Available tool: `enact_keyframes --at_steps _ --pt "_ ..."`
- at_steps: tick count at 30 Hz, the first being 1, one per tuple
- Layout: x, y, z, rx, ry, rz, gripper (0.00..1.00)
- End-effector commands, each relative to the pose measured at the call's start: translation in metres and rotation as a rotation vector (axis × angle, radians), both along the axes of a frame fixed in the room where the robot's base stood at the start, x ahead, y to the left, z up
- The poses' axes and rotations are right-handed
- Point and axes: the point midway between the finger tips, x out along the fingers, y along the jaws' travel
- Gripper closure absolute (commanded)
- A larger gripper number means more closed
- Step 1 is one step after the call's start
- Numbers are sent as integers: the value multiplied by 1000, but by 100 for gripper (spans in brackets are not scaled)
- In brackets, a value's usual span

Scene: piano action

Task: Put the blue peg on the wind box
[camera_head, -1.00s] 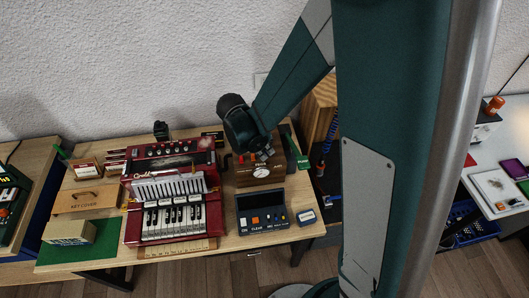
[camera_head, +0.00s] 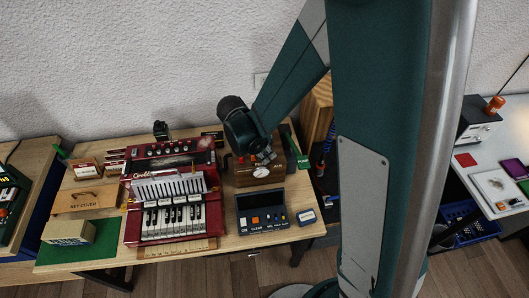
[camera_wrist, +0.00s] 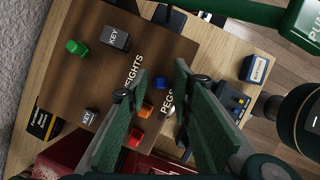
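My gripper (camera_wrist: 152,84) points down over a brown wooden block (camera_wrist: 62,88) marked KEY, WEIGHTS and PEGS. Its two green fingers are apart. The small blue peg (camera_wrist: 160,84) shows between the fingertips in the wrist view, nearer the right one; I cannot tell whether a finger touches it. No label reading wind box is legible.
A red keyboard instrument (camera_head: 178,205) stands left of the block. A dark control panel (camera_head: 262,222) with buttons lies in front, with a small blue box (camera_head: 307,217) beside it. A green piece (camera_wrist: 76,47) and grey KEY blocks (camera_wrist: 115,38) are on the block.

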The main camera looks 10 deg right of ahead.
Motion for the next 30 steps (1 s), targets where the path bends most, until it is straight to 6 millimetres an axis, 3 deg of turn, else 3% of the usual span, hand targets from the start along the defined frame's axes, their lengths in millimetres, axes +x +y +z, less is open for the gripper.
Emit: enact_keyframes --at_steps 14,30 --pt "-2 4 13 0 0 1 76" --pt "-11 25 69 0 0 1 76"
